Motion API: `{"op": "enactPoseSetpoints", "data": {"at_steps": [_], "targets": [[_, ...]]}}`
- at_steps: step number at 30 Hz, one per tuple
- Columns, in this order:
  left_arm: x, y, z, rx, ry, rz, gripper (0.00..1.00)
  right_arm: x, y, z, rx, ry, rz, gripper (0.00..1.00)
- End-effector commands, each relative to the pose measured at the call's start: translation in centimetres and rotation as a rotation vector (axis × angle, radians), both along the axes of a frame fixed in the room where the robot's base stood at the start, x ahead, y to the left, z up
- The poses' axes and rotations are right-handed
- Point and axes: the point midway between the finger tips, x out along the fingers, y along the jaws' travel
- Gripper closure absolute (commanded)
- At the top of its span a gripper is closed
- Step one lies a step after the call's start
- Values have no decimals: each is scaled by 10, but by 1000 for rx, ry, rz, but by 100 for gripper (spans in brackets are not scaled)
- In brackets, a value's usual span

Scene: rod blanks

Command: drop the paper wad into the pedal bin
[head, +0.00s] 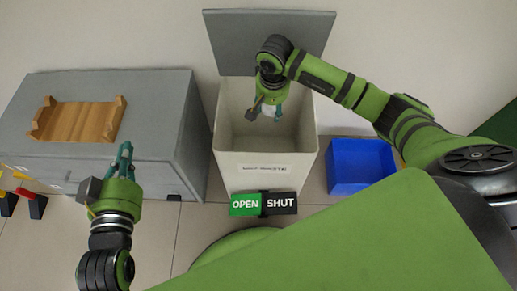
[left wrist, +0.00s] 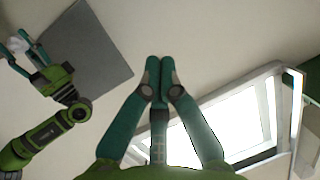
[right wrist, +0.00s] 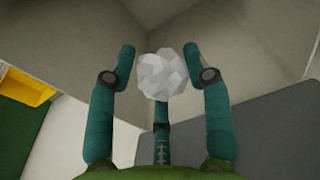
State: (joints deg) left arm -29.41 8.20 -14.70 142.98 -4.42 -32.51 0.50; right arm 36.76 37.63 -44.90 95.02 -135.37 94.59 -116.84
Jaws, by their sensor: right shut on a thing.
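The pedal bin (head: 226,165) is a tall pale box with its grey lid (head: 222,40) standing open at the back. My right gripper (head: 272,110) is over the bin's opening, pointing down. In the right wrist view it is shut on the paper wad (right wrist: 161,74), a white crumpled ball held between the fingertips. The wad also shows in the left wrist view (left wrist: 18,45) but is not clear in the head view. My left gripper (head: 124,150) is shut and empty, in front of the grey cabinet; its fingertips meet in the left wrist view (left wrist: 158,62).
A green OPEN pedal (head: 245,204) and a black SHUT pedal (head: 281,203) are at the bin's front foot. A blue box (head: 360,182) stands right of the bin. A wooden tray (head: 77,122) sits on the grey cabinet (head: 155,95) to the left.

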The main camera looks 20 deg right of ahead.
Motion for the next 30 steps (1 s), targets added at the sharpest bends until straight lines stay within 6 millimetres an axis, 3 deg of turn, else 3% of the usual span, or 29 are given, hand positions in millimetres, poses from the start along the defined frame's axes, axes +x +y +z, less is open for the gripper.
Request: {"op": "enactPoseSetpoints", "data": {"at_steps": [10,23,24,25,30], "targets": [[2,-12,38,-47,-195,-32,100,0,0,-10,0,1,1,63],[1,-14,46,-57,-231,-37,100,0,0,-11,0,0,0,63],[1,-14,46,-57,-231,-37,100,0,0,-11,0,0,0,38],[1,-14,46,-57,-230,-37,100,0,0,-11,0,0,0,26],[1,-14,45,-57,-230,-37,100,0,0,-11,0,0,0,22]]}}
